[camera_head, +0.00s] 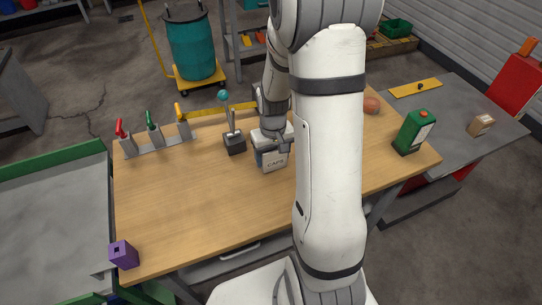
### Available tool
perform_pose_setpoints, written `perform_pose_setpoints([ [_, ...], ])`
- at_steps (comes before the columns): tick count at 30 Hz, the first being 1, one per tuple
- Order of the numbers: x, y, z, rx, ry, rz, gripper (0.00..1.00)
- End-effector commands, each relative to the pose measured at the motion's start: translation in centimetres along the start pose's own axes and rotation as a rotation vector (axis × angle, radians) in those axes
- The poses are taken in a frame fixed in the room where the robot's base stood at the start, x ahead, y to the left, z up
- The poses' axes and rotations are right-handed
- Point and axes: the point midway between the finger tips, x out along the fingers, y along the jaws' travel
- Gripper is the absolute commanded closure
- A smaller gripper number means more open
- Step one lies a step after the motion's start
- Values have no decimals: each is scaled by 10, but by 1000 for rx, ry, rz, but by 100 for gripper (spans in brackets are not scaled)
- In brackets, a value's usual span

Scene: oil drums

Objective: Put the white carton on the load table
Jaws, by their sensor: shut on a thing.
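The white carton (271,160), with a dark label reading "CAPS", is near the back middle of the wooden table (200,215). My gripper (273,137) is shut on the carton from above. My arm hides the carton's right side and part of the gripper. I cannot tell whether the carton touches the tabletop. A grey table (450,108) adjoins on the right, and a grey surface with green edges (52,215) lies on the left. Neither shows a name that marks it as the load table.
A joystick box (235,143) stands just left of the carton. Several coloured levers (154,135) line the back left edge. A purple block (123,254) is at the front left, a green can (414,132) at the right. A small brown box (481,124) sits on the grey table.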

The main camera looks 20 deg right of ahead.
Motion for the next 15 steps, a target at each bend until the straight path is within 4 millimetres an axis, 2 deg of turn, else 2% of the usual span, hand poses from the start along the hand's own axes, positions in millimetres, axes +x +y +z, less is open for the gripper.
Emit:
perform_pose_setpoints([
  [11, 8, 0, 0, -1, 1, 0, 58],
  [12, 8, -1, 0, -1, 1, 0, 31],
  [15, 7, -1, 0, -1, 0, 0, 23],
])
